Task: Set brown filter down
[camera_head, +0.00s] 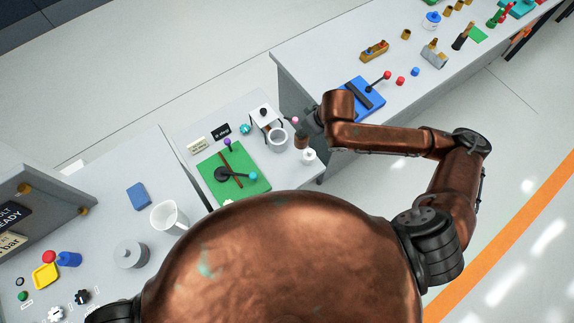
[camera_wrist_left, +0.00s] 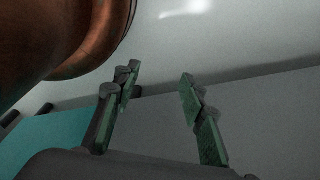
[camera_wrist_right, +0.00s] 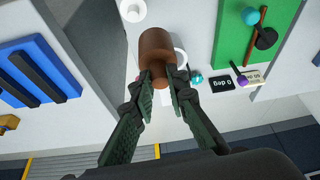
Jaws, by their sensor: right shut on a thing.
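The brown filter (camera_wrist_right: 157,45) is a brown cylinder in the right wrist view. My right gripper (camera_wrist_right: 159,76) is shut on its narrower near end. In the head view the filter (camera_head: 301,140) shows just below my right gripper (camera_head: 312,121), over or on the right edge of the small middle bench (camera_head: 262,186). I cannot tell whether it touches the bench top. My left gripper (camera_wrist_left: 153,82) is open and empty in the left wrist view, and it does not show in the head view.
A white cup (camera_head: 278,141) and a white ring-like piece (camera_head: 309,156) stand close to the filter. A green board (camera_head: 222,176) with a dark knob lies to the left. A blue block (camera_head: 361,97) with a red-tipped lever is on the right bench. A gap separates the benches.

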